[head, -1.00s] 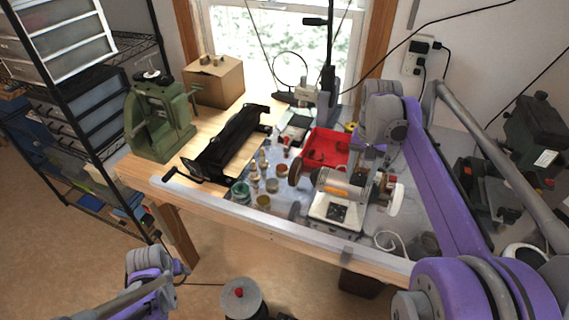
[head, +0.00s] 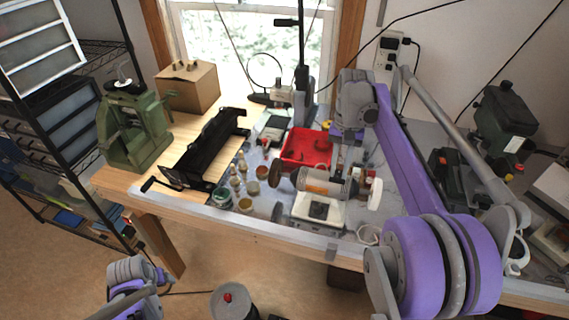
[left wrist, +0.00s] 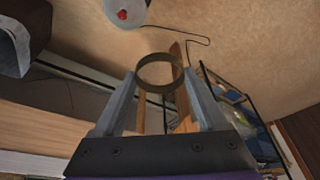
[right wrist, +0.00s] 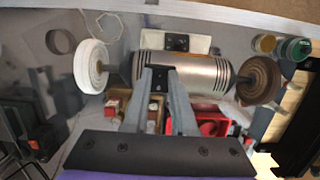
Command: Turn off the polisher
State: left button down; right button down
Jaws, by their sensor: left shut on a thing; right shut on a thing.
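The polisher (head: 322,184) stands on the bench, a grey motor with a brown wheel at one end and a white wheel at the other. In the right wrist view its motor (right wrist: 205,72) fills the upper middle, with a black plate on its pale base beyond. My right gripper (right wrist: 157,72) reaches down from behind the motor, its fingertips close together at the housing. It is shut on a small part of the polisher, mostly hidden between the fingers. My left gripper (left wrist: 160,76) is away from the bench, shut on a brass-coloured ring (left wrist: 160,58).
A red tray (head: 307,145) lies behind the polisher. Several small jars (head: 221,197) stand to its left, beside a black machine (head: 205,150) and a green press (head: 130,130). A spool with a red knob (head: 228,300) stands before the bench, over open floor.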

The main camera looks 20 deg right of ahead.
pick_arm(q)
jog(key=shift+r, duration=0.1)
pick_arm(e)
jog(key=shift+w+d+g+y, duration=0.1)
jog(key=shift+g+y, duration=0.2)
jog(key=shift+y, duration=0.1)
jog(key=c, duration=0.7)
grip_release()
pick_arm(q)
jog(key=w+r+p, duration=0.1)
jog(key=r, duration=0.2)
jog(key=shift+w+p, duration=0.4)
pick_arm(e)
jog(key=v, duration=1.2)
